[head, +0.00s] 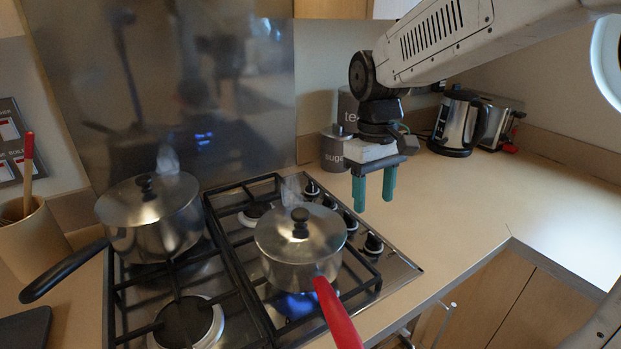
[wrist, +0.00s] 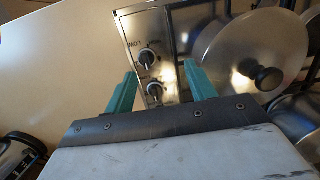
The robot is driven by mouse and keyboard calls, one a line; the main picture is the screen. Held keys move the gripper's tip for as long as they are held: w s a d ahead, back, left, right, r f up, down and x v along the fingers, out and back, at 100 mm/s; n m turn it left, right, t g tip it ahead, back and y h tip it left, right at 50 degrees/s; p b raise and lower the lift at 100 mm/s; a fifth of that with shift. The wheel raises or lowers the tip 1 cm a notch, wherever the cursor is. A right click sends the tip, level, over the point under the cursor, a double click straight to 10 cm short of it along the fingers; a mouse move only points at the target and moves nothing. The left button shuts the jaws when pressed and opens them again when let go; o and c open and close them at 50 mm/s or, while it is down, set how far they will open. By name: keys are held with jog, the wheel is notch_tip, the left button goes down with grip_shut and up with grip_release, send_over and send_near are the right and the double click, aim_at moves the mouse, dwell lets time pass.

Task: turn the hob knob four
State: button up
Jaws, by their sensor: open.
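A row of dark hob knobs runs along the right side of the hob. In the head view the nearest knob (head: 373,243) stands at the front end, with another knob (head: 350,220) just behind it. No number is readable, so I cannot tell which is knob four. The wrist view shows two knobs, an upper one (wrist: 147,57) beside printed lettering and a lower one (wrist: 155,89). My gripper (head: 373,200) is open and empty, pointing down above the row. In the wrist view its teal fingers (wrist: 160,74) stand either side of the knobs in the picture, apart from them.
A lidded pan with a red handle (head: 300,245) sits close left of the knobs, over a blue flame (head: 297,305). A second pan (head: 152,215) stands at the left. The sugar canister (head: 335,150) and kettle (head: 458,123) stand behind. The counter at right (head: 450,215) is clear.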

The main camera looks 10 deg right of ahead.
jog(key=w+a+f+n, duration=0.2)
jog(key=w+n, duration=0.1)
jog(key=w, duration=0.5)
jog(key=w+a+f+n, duration=0.1)
jog(key=w+f+n, duration=0.2)
jog(key=w, duration=0.4)
jog(key=w+a+f+n, duration=0.2)
jog(key=w+n, duration=0.1)
jog(key=w, duration=0.5)
notch_tip(320, 180, up, 3)
jog(key=n+t, duration=0.1)
jog(key=n, duration=0.3)
send_over(310, 182)
jog(key=shift+f+n, duration=0.2)
jog(key=shift+n, duration=0.2)
notch_tip(310, 182, down, 8)
jog(key=shift+r, duration=0.2)
